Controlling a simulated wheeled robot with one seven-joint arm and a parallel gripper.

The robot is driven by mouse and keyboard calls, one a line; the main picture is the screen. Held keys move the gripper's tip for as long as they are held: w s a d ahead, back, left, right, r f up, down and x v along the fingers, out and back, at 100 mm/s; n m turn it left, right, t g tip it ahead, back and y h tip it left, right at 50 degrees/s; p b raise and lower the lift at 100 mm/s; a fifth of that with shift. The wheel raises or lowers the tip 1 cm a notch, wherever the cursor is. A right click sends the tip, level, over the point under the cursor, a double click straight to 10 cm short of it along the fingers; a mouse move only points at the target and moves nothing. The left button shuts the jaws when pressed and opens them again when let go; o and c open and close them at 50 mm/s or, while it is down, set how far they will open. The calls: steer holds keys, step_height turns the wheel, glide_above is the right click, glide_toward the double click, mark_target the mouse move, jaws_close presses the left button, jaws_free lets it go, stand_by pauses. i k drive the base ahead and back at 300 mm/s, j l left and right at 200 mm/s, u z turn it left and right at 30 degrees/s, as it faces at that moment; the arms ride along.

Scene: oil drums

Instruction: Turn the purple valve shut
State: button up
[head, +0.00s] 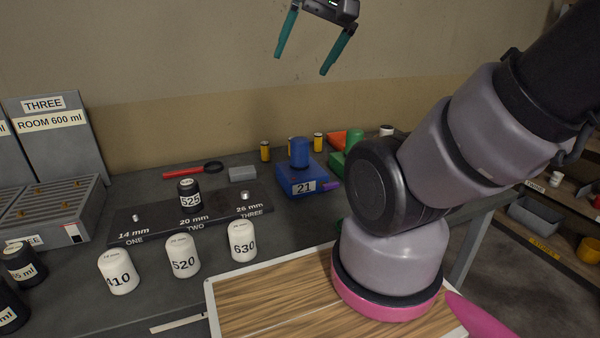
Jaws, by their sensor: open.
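A small purple valve (331,184) sticks out at the right side of a blue block (295,178) labelled 21. The blue block carries a blue cylinder (299,152) on top. The valve is small in the picture, and I cannot tell how far it is turned. My gripper (302,63) hangs at the top of the head view, with its two teal fingers spread apart and nothing between them. It is well above the table and the blue block, touching neither.
A green block (338,163) with a green cylinder stands just right of the blue one, partly behind my arm. White drums (183,255) and a dark drum (189,191) by a marked rack (140,222) are at left. A wooden board (270,300) lies in front.

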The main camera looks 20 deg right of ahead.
mark_target(334, 185)
steer(key=k+j+z, duration=0.15)
steer(key=j, duration=0.2)
steer(key=k+j+z, duration=0.2)
steer(key=j, duration=0.2)
steer(key=j+z, duration=0.15)
steer(key=j, duration=0.2)
steer(key=k+j+z, duration=0.15)
steer(key=k+j, duration=0.05)
steer(key=j, duration=0.1)
